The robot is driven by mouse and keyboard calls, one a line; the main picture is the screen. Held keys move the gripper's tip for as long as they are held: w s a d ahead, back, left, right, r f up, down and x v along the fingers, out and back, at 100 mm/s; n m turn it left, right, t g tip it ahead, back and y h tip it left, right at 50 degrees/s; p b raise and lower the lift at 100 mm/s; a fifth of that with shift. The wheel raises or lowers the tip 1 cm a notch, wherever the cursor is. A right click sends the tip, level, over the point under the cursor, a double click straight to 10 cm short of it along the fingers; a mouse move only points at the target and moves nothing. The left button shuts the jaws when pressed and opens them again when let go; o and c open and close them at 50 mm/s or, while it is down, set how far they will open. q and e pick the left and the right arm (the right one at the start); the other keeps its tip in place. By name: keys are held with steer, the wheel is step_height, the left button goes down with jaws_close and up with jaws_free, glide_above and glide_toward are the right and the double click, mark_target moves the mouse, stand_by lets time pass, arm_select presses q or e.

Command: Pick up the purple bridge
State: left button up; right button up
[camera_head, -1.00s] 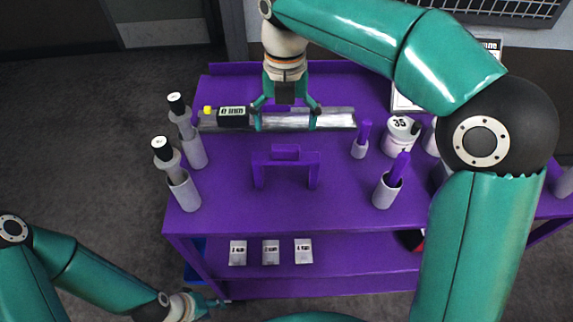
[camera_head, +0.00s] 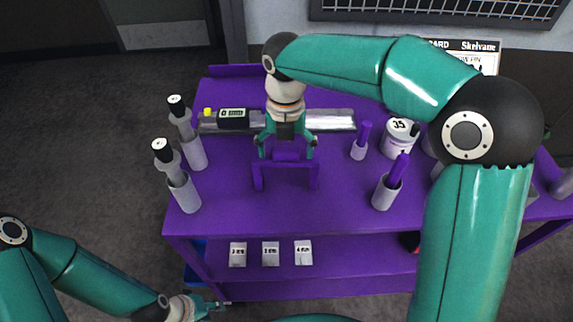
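The purple bridge (camera_head: 286,172), an arch with two legs and a raised block on top, stands on the purple table top (camera_head: 240,210). My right gripper (camera_head: 286,152) is over the bridge's top block, pointing down, with its two fingers spread to either side of the block. I cannot tell whether the fingers touch it; they do not look closed on it. My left gripper (camera_head: 215,304) is low at the bottom left, beside the lower shelf and far from the bridge. Its fingers are small and seen edge-on.
A metal rail with a black display (camera_head: 234,119) lies behind the bridge. Grey holders with tools stand left (camera_head: 184,190) and right (camera_head: 385,192), near a white jar (camera_head: 398,138). Several labelled blocks (camera_head: 270,254) lie on the lower shelf (camera_head: 345,252).

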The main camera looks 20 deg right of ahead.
jaws_close()
stand_by(0.3)
steer(key=shift+r, duration=0.15)
steer(key=shift+r, duration=0.5)
step_height(320, 180, up, 19)
steer(key=p, duration=0.3)
steer(key=shift+f, duration=0.15)
